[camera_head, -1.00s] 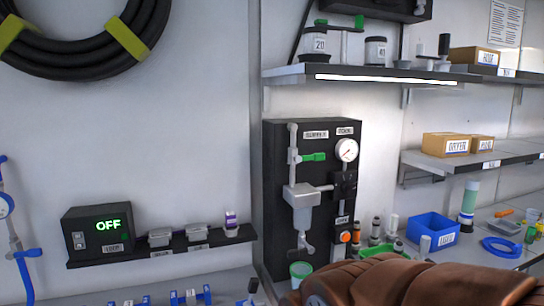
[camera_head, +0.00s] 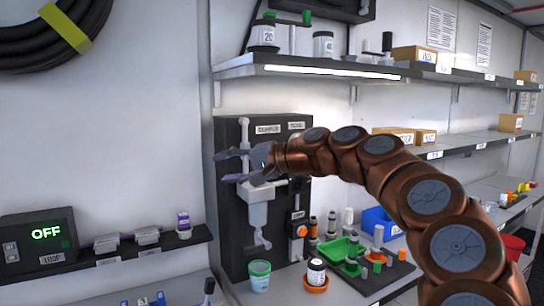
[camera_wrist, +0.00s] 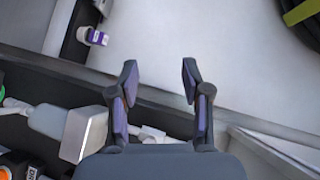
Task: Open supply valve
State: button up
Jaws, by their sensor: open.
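The black proportioner panel (camera_head: 232,230) is on the wall, with a pale vertical pipe (camera_head: 244,130) and a grey-white body (camera_head: 258,215). My gripper (camera_head: 224,166) is open and empty, its fingers pointing left in front of the pipe, just above the body. The green valve handle is hidden behind my gripper and wrist. In the wrist view my gripper (camera_wrist: 161,85) has its two fingers well apart. The body (camera_wrist: 84,133) lies left of them, and a pale piece of pipe (camera_wrist: 152,132) shows low between them. I cannot tell whether they touch it.
A lit shelf (camera_head: 300,67) with jars hangs above my arm. An orange knob (camera_head: 301,231) is on the panel. A green-rimmed cup (camera_head: 259,276), a jar (camera_head: 316,271) and a green tray (camera_head: 340,249) stand below. The OFF display box (camera_head: 40,240) is at left; the wall between is clear.

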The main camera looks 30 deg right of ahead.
jog(key=w+d+m+t+h, duration=0.25)
jog(key=d+m+t, duration=0.3)
jog(key=d, duration=1.45)
jog(key=shift+m+g+h, duration=0.25)
jog(key=shift+m+h, duration=0.1)
jog(key=shift+h, duration=0.3)
jog(key=shift+r+p+x, duration=0.2)
jog(key=shift+p+x, duration=0.25)
jog(key=shift+x, duration=2.9)
jog(key=shift+a, duration=0.15)
grip_shut()
